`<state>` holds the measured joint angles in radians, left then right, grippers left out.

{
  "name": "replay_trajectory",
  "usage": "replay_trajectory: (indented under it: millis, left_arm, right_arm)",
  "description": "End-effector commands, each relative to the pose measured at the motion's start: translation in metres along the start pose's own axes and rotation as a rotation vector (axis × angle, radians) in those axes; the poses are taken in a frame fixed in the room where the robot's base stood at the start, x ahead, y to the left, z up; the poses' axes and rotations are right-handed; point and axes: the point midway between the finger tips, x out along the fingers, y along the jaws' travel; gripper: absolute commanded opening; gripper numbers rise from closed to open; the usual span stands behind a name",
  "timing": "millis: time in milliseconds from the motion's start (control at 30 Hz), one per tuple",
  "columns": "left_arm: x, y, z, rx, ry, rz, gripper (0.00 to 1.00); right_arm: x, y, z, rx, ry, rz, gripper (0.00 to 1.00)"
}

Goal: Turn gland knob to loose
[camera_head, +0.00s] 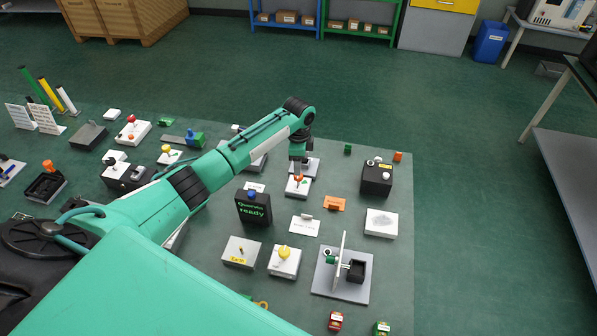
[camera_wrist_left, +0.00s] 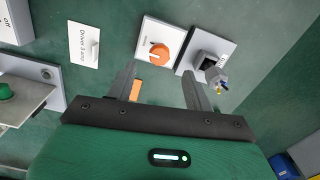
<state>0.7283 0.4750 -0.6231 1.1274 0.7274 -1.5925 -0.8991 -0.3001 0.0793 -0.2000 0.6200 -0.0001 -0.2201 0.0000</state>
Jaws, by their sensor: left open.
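An orange round knob (camera_wrist_left: 159,52) with a pale mark sits on a white block; it also shows in the head view (camera_head: 298,178). No legible label confirms it as the gland knob. Beside it, a grey plate (camera_head: 313,169) carries a black fitting (camera_wrist_left: 208,67) with coloured wire ends. My left gripper (camera_wrist_left: 159,78) is open and empty, its fingers spread just short of the orange knob in the wrist view. In the head view, my left gripper (camera_head: 299,158) hangs over the knob's block and hides part of the plate. My right gripper is not in view.
An orange card (camera_head: 334,204) and a white card (camera_head: 305,225) lie near the knob's block.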

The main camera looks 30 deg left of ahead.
Motion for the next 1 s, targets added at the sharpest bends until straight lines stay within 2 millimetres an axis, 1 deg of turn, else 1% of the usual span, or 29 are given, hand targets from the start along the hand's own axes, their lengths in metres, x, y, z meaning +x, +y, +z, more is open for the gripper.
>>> replay_trajectory:
  millis: [33,200,300,400,567,1000]
  left_arm:
    - [-0.01,-0.001,0.0,0.002,0.002,-0.004,0.52]
    - [-0.047,-0.001,0.0,0.001,0.001,-0.003,0.52]
    - [-0.062,-0.001,-0.001,0.002,0.002,-0.002,0.52]
    - [-0.072,0.0,-0.001,0.001,0.001,0.0,0.52]
    - [-0.079,0.0,0.0,0.001,0.0,0.001,0.52]
    - [-0.079,0.0,0.0,0.001,0.0,0.002,0.52]
  right_arm:
    - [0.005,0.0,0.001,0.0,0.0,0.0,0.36]
    - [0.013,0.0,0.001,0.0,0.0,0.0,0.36]
    - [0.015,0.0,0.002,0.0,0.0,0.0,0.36]
    - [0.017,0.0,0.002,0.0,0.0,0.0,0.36]
    - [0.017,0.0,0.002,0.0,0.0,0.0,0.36]
    - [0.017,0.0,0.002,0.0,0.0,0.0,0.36]
